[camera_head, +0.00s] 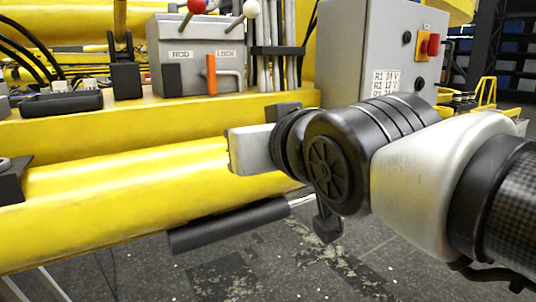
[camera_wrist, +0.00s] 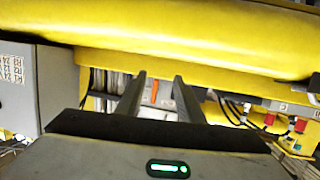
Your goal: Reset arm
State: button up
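My arm comes in from the right in the camera_head view. Its end, with a grey block that seems to be part of my gripper (camera_head: 252,150), is in front of the yellow boom (camera_head: 110,190); the fingers are not clear there. In the camera_wrist view, my gripper (camera_wrist: 160,77) has two dark fingers standing apart with nothing held between them. An orange lever (camera_wrist: 154,91) shows beyond them, in the gap. I cannot tell whether the gripper touches the boom.
A grey box marked ROD LOCK (camera_head: 196,52) carries an orange lever (camera_head: 211,74) and red and white knobs. A grey control box (camera_head: 370,50) with a red knob stands behind my arm. A black bar (camera_head: 230,226) is below the boom. Grey floor (camera_head: 300,265) is open below.

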jog(key=s+d+f+m+g+h, duration=0.25)
jog(key=s+d+f+g, duration=0.2)
jog(key=d+f, duration=0.45)
jog(key=s+d+f+m+g+h, duration=0.25)
jog(key=s+d+f, duration=0.35)
jog(key=f, duration=0.6)
notch_tip(320, 180, up, 23)
jog(key=d+g+p, duration=0.1)
jog(key=p, duration=2.3)
jog(key=shift+s+d+h, duration=0.2)
jog(key=shift+s+h, duration=0.1)
jog(key=shift+s, duration=0.1)
